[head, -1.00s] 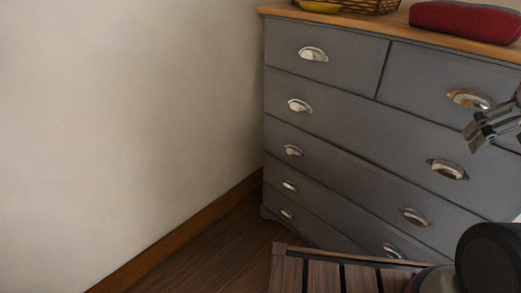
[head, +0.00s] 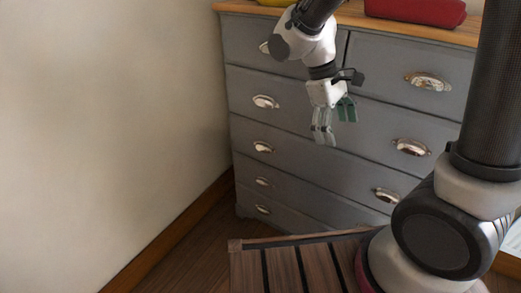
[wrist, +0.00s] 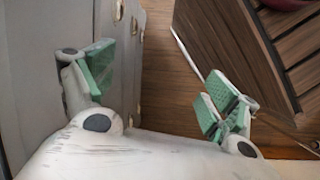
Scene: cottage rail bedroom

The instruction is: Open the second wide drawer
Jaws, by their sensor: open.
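The grey dresser (head: 290,70) has two small drawers on top and several wide drawers below, all shut. The second wide drawer (head: 310,165) is flush with the front. Its left cup handle (head: 262,147) and right cup handle (head: 388,194) are silver and clear of my gripper. My gripper (head: 335,122) is open and empty, fingers pointing down, in front of the dresser between the left and right handles. In the wrist view, my gripper (wrist: 157,82) shows green pads wide apart, with the dresser front (wrist: 40,70) at left. Which handle is which there I cannot tell.
A slatted wooden surface (head: 285,270) lies low in front of the dresser. A plain wall (head: 110,120) with a wooden skirting board (head: 170,238) is at left. A red object (head: 415,10) sits on the dresser top. Bare floor shows between wall and dresser.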

